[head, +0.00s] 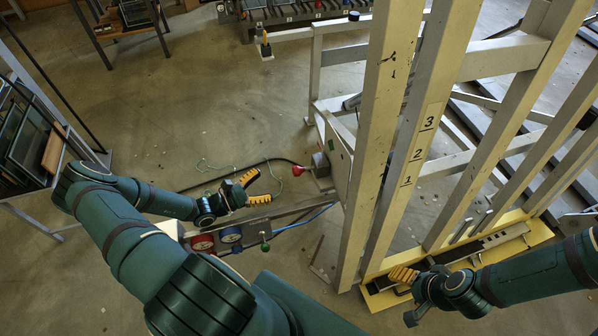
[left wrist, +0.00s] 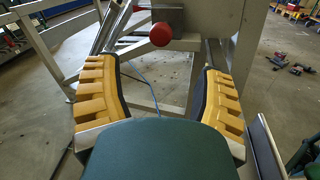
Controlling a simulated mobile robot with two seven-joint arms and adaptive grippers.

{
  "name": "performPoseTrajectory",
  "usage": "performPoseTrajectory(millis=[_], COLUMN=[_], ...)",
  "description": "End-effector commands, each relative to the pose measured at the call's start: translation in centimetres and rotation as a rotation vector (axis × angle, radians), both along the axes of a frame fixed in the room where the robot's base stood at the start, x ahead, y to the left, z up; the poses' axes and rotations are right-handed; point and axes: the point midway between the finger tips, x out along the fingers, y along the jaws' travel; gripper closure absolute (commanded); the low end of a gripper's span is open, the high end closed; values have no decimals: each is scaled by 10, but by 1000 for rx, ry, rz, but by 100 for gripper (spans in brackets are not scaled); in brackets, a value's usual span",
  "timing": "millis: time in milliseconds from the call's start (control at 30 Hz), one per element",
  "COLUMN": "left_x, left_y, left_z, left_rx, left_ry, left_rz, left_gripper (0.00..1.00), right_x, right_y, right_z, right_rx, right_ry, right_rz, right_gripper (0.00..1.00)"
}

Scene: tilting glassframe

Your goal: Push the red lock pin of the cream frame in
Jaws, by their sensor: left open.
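The cream frame (head: 400,150) leans large across the right half of the head view, one post marked 1, 2, 3. The red lock pin (head: 298,170) sticks out to the left of a grey block (head: 320,163) at the frame's side. In the left wrist view the pin's round red knob (left wrist: 161,34) shows at top centre, beyond the fingertips. My left gripper (head: 261,187) is open and empty, to the left of the pin and apart from it. My right gripper (head: 402,296) looks open, at the yellow base beam; its lower finger is dark and poorly seen.
A black hose and blue hose run nearby. A rack of panes (head: 35,140) stands at far left. The floor beyond the gripper is mostly clear.

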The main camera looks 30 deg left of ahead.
Motion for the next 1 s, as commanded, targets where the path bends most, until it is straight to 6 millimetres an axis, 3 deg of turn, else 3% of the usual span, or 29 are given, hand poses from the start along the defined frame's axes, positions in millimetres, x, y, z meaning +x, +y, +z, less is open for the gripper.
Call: performPoseTrajectory(millis=[500, 700, 1000], left_x=[84, 101, 105], left_y=[-49, -58, -60], left_z=[0, 0, 0], left_rx=[-1, 0, 0], left_ry=[0, 2, 2], left_rz=[-5, -4, -4], left_gripper=[31, 31, 31], right_x=[3, 3, 3], right_y=[0, -1, 0], right_z=[-12, -15, -15], right_rx=[-1, -1, -1], right_ry=[-6, -8, -8], right_rz=[-1, -2, -2], right_gripper=[31, 31, 31])
